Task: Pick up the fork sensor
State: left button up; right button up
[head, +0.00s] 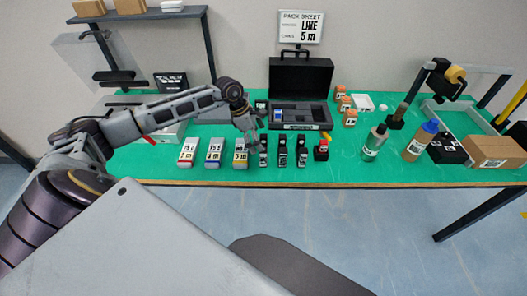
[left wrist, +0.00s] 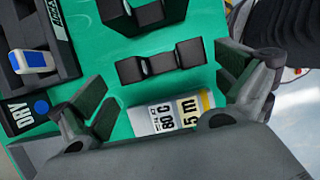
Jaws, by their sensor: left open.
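Several black sensor-like parts stand in a row at the table's front, among them a left one (head: 264,151), a middle one (head: 282,152) and a right one (head: 301,151). I cannot tell for sure which is the fork sensor. My left gripper (head: 250,133) is above the table near the left black part and a yellow-striped white box (head: 240,157). In the left wrist view the gripper (left wrist: 168,95) is open and empty. A black blocky part (left wrist: 160,65) and the yellow-striped box (left wrist: 172,115) lie between and beyond its fingers. My right gripper is not in view.
A black open case (head: 300,75) with a compartment tray (head: 318,113) stands behind the row. White boxes with red (head: 188,150) and blue (head: 213,151) stripes stand left. A red-and-yellow part (head: 322,149) and bottles (head: 375,142) stand right. Green mat is clear at far left front.

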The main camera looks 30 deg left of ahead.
pick_arm(q)
jog(key=shift+d+f, duration=0.15)
jog(key=shift+f, duration=0.3)
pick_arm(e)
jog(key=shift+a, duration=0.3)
pick_arm(q)
jog(key=shift+f, duration=0.1)
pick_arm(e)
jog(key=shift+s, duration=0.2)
